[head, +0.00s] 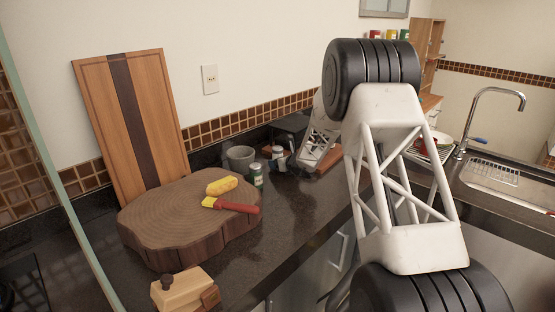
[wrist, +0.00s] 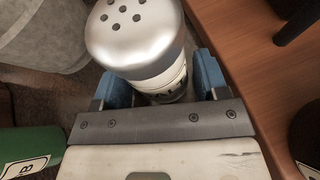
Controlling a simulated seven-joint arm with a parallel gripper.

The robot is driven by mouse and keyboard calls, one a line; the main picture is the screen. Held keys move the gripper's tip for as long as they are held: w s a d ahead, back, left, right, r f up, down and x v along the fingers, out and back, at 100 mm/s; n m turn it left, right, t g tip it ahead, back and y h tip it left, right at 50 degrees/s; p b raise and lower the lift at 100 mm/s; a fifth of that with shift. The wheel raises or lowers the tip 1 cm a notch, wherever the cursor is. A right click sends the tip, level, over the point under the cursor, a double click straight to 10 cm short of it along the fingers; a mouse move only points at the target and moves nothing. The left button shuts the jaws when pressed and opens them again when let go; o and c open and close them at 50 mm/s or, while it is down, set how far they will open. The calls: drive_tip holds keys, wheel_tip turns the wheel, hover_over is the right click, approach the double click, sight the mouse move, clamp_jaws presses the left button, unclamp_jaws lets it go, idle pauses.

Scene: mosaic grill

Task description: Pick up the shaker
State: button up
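The shaker (wrist: 140,35) has a silver perforated lid and a pale labelled body. In the wrist view it stands between the two blue fingers of my gripper (wrist: 158,85), its lid toward the camera. The fingers look spread around the shaker, but contact is partly hidden by the lid. In the head view the shaker (head: 277,152) is small, upright at the back of the counter, with my gripper (head: 284,162) at it.
A grey mug (head: 240,159) and a green jar (head: 257,176) stand close by on the left. A wooden board (wrist: 250,70) lies on the right. A sink (head: 505,180) is at far right.

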sight(281, 154)
drive_tip(key=c, duration=0.7)
drive_tip(key=shift+r, duration=0.1)
drive_tip(key=shift+r, duration=0.75)
wheel_tip(281, 154, up, 2)
drive_tip(key=shift+r, duration=0.1)
drive_tip(key=s, duration=0.5)
drive_tip(key=s+d, duration=0.1)
drive_tip(key=s, duration=0.4)
drive_tip(key=s+d+r, duration=0.1)
drive_tip(key=s, duration=0.5)
drive_tip(key=shift+r, duration=0.1)
drive_tip(key=shift+w+d+r, duration=0.1)
drive_tip(key=shift+d+r, duration=0.05)
